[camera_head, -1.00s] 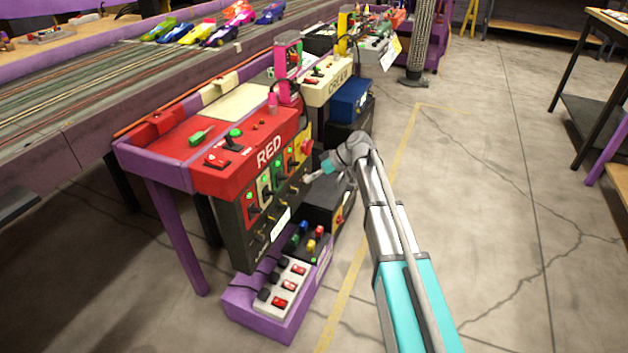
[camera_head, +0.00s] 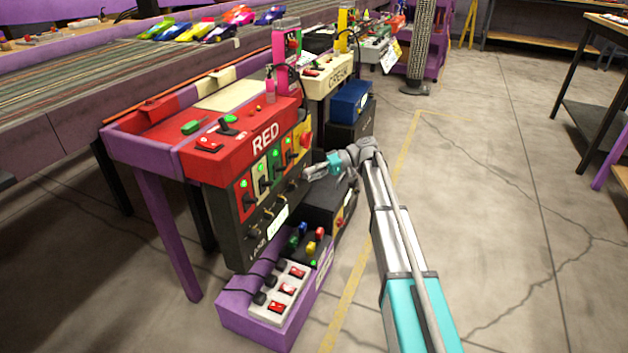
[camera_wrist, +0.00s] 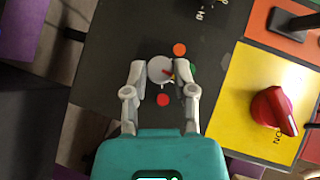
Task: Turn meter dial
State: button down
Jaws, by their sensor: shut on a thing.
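In the head view, my gripper (camera_head: 311,173) reaches the right end of the dark front panel (camera_head: 228,218) under the red desk marked RED (camera_head: 262,142). The dial itself is hidden there behind the fingers.
A red knob (camera_wrist: 273,108) on a yellow plate (camera_wrist: 240,120) is close to the right of my gripper in the wrist view. A purple crate (camera_head: 235,312) with a switch strip stands below the panel. The floor (camera_head: 500,190) to the right is clear.

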jog(key=shift+a, duration=0.15)
dwell(0.3)
jog(key=shift+c, duration=2.2)
grip_release()
